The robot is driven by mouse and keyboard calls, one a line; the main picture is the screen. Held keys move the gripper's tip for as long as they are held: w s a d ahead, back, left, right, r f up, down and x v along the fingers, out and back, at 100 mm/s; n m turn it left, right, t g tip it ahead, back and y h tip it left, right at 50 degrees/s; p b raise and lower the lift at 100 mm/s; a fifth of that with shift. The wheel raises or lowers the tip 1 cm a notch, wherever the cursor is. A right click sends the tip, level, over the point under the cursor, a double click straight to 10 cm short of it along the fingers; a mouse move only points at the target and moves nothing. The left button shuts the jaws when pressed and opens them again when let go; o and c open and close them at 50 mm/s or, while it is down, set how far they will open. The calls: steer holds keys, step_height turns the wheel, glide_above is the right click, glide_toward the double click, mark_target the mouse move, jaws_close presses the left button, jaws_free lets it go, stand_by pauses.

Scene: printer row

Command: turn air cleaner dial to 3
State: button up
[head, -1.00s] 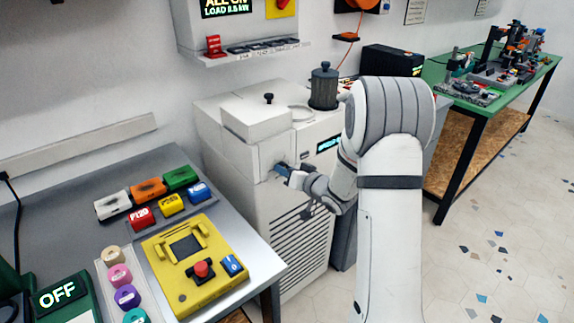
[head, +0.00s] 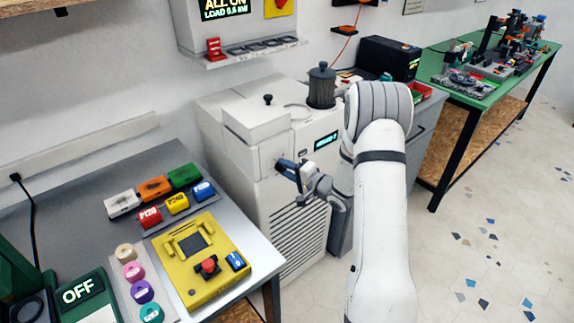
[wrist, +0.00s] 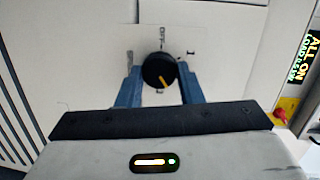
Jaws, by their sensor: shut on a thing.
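The air cleaner (head: 254,190) is the white cabinet in the middle of the head view, with a lit display (head: 326,140) whose small text I cannot read surely. Its dial (wrist: 158,70) is a round black knob with a yellow pointer, seen in the wrist view. The pointer aims down and slightly right, between the mark on the right and the bottom. OFF is printed above the dial; a mark at left is partly legible. My gripper (wrist: 160,82) is shut on the dial, one blue finger on each side. In the head view my gripper (head: 281,166) meets the cabinet's front; the dial is hidden there.
A grey bench at left holds a yellow control box (head: 198,258), colored blocks and a green OFF unit (head: 78,292). A dark grey canister (head: 321,86) stands on the cabinet. A green-topped table (head: 437,68) is at back right. Floor at right is clear.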

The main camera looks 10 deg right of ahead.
steer(key=m+p, duration=0.1)
steer(key=m, duration=0.2)
steer(key=m+y+p, duration=0.1)
steer(key=m, duration=0.2)
steer(key=shift+f+t, duration=0.15)
steer(key=shift+t, duration=0.15)
steer(key=shift+m, duration=0.3)
steer(key=o, duration=1)
steer(key=shift+c, duration=0.2)
steer(key=b+v, duration=0.1)
steer(key=v, duration=0.6)
steer(key=shift+s+d, duration=0.25)
steer(key=shift+d, duration=0.05)
